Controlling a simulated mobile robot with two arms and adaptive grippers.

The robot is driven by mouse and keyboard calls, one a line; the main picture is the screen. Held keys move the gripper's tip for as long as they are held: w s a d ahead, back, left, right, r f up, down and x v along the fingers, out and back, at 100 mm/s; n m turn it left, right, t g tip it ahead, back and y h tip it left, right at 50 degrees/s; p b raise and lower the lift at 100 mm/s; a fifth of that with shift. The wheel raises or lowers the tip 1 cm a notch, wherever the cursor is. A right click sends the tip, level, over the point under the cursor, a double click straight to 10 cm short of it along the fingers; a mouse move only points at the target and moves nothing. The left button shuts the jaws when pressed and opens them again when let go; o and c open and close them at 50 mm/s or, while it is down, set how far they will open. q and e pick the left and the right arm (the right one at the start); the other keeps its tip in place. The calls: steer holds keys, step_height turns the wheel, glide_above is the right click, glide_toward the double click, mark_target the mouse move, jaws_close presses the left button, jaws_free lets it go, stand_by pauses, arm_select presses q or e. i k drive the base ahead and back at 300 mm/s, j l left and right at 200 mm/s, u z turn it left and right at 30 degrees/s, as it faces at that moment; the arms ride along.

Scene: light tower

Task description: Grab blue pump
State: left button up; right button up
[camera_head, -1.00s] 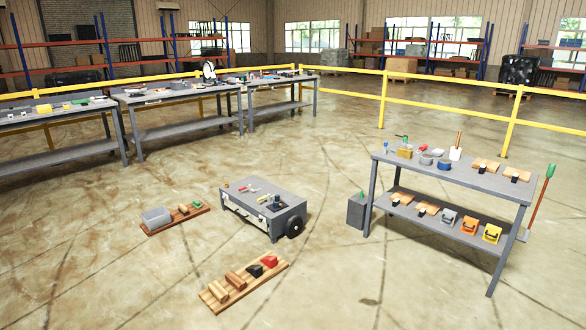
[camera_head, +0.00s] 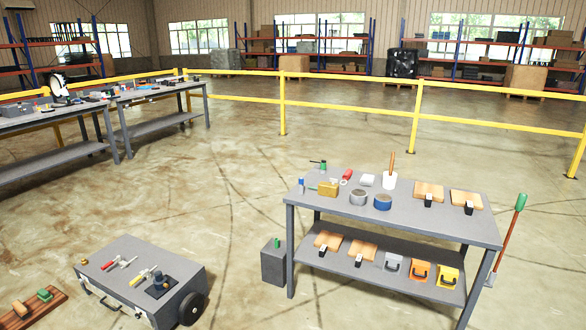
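I cannot clearly pick out a blue pump. A small dark device with a bluish top (camera_head: 159,280) stands on the grey wheeled box (camera_head: 125,258) at the lower left; it is too small to tell what it is. A small upright blue item (camera_head: 301,186) stands at the left end of the grey workbench (camera_head: 440,214). A round blue item (camera_head: 382,202) lies on the same top, beside a similar grey one (camera_head: 358,197). Neither of my grippers is in view.
Wooden boards (camera_head: 428,190) and orange and yellow items (camera_head: 419,272) sit on the bench's two levels. Yellow railing (camera_head: 350,113) runs behind.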

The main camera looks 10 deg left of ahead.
mark_target(162, 284)
steer(key=i+u, duration=0.15)
steer(key=i, duration=0.35)
steer(key=i+u, duration=0.15)
steer(key=i, duration=0.3)
steer(key=i+l+u, duration=0.2)
steer(key=i, duration=0.3)
steer(key=i+l+u, duration=0.15)
steer(key=i, duration=0.3)
